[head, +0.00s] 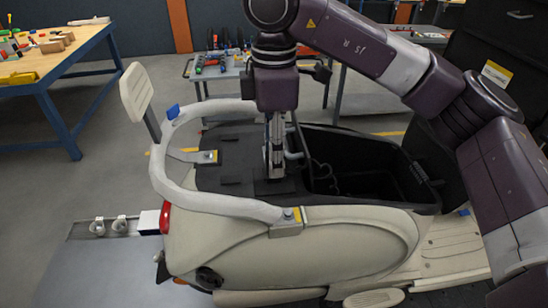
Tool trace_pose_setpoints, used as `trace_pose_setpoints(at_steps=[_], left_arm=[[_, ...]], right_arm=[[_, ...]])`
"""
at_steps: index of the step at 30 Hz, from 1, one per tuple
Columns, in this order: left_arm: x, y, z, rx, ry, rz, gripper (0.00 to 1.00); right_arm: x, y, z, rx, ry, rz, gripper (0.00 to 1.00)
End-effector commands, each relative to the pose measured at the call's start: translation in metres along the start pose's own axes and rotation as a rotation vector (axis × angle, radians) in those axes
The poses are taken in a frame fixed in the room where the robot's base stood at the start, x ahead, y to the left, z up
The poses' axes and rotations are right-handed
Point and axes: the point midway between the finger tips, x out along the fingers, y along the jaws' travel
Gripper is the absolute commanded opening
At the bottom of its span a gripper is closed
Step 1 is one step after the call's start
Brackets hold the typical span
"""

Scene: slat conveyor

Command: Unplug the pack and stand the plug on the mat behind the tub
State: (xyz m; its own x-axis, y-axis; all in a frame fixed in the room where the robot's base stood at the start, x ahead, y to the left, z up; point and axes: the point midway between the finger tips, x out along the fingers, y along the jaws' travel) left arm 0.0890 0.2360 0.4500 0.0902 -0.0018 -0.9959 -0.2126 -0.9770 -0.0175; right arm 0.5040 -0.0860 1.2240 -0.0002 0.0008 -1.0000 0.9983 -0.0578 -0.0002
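A cream scooter body (330,240) carries an open black tub (425,205) under the seat area. A flat black mat (215,178) lies behind the tub, to its left in the picture. My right gripper (274,174) points straight down over the right part of the mat, near the tub's rear edge. Its fingers are seen edge-on, so whether they are open or hold a plug cannot be told. A dark cable (323,172) curves down inside the tub just right of the gripper. The pack is not clearly visible. My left gripper is out of view.
A pale grab rail (165,185) curves around the mat, with a backrest (136,92) standing at its left. A wooden workbench (50,55) stands at back left and a tool table (215,72) behind. My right arm covers the upper right.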

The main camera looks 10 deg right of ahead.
Motion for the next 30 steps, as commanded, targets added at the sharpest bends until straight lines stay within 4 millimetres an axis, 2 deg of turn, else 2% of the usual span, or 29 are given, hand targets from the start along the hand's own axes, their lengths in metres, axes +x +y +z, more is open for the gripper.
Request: trace_pose_setpoints(at_steps=[6,15,21,30], left_arm=[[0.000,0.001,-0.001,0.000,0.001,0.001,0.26],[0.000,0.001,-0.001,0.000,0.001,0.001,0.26],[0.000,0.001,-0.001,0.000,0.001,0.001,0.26],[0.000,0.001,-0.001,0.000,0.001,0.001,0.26]], right_arm=[[-0.051,0.000,-0.001,0.002,0.001,0.006,0.37],[-0.093,0.000,0.000,0.000,-0.001,0.002,0.37],[-0.103,0.000,0.000,0.000,-0.001,0.001,0.37],[-0.104,0.000,0.000,-0.001,0.000,0.000,0.37]])
